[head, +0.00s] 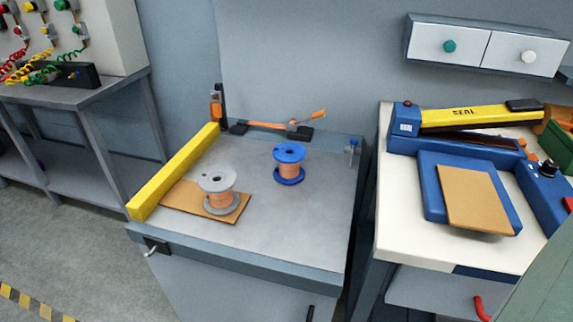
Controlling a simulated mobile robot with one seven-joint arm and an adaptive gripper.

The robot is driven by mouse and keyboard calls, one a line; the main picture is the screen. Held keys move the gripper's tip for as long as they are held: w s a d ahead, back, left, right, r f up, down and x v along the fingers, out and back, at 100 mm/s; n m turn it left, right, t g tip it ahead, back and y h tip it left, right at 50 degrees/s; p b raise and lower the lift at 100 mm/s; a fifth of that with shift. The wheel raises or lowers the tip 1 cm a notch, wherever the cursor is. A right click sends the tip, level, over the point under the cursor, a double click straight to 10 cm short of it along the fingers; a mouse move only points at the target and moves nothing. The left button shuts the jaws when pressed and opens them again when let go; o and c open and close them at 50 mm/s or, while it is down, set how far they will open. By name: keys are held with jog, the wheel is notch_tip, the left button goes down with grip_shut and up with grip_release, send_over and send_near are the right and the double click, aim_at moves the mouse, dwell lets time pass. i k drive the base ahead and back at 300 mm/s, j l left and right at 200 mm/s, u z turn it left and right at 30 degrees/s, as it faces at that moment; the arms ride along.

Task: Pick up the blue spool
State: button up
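The blue spool (289,153) stands upright on the grey workbench top (265,222), right of its middle. It has blue flanges and copper-coloured winding. A grey spool (218,181) with similar winding stands to its left on a flat brown board (178,197). The two spools are apart. My gripper is not in the head view, so its place and opening are hidden.
A yellow bar (175,170) runs along the bench's left edge. An orange and black tool (275,127) lies behind the blue spool. A white table (400,215) with a yellow-armed sealer (478,117) stands to the right. The bench front is clear.

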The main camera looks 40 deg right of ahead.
aim_at(289, 164)
jog(key=j+z, duration=0.1)
jog(key=z, duration=1.85)
jog(key=k+j+z, duration=0.25)
jog(key=k+j, duration=0.3)
jog(key=i, duration=1)
